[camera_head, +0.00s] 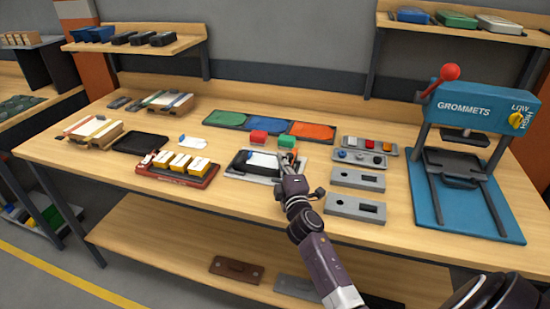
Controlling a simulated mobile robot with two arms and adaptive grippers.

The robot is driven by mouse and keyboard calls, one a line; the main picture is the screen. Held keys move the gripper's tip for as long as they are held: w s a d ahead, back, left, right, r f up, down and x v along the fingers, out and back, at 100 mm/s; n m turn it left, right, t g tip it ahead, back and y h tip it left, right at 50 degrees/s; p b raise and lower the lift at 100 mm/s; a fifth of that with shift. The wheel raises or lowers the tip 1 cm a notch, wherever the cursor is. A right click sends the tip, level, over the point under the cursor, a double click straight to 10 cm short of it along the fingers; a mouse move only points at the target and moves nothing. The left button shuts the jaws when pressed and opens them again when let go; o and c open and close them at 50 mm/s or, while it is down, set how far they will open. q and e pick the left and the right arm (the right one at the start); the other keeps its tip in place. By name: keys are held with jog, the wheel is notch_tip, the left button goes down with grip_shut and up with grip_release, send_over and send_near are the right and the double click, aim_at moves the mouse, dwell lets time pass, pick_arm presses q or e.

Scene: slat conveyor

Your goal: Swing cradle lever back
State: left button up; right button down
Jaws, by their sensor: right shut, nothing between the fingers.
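The cradle (238,173) is a light grey plate near the middle of the bench's front, with a black piece and a white card (262,160) on it. My right gripper (283,161) is at the cradle's right end, with its fingers shut and nothing between them. A small orange-red tip (294,152) shows just beside the fingers; it may be the cradle lever. The fingers hide most of that end, so I cannot tell how the lever is turned or whether they touch it. My left gripper is out of view.
Red and green blocks (258,137) stand close behind the cradle. A red tray (178,180) of white-and-yellow boxes lies left. Grey plates (357,180) and a button panel (366,151) lie right. A blue grommet press (427,210) stands far right. The front edge is close.

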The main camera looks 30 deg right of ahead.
jog(key=shift+w+f, duration=0.1)
dwell(0.4)
jog(key=shift+s+d, duration=0.85)
jog(key=shift+s, duration=0.25)
jog(key=shift+s+d, duration=0.45)
jog(key=shift+d, duration=0.2)
jog(key=shift+s+d, duration=0.45)
jog(key=shift+d, duration=0.15)
jog(key=shift+a+p, duration=0.1)
jog(key=shift+p, duration=0.2)
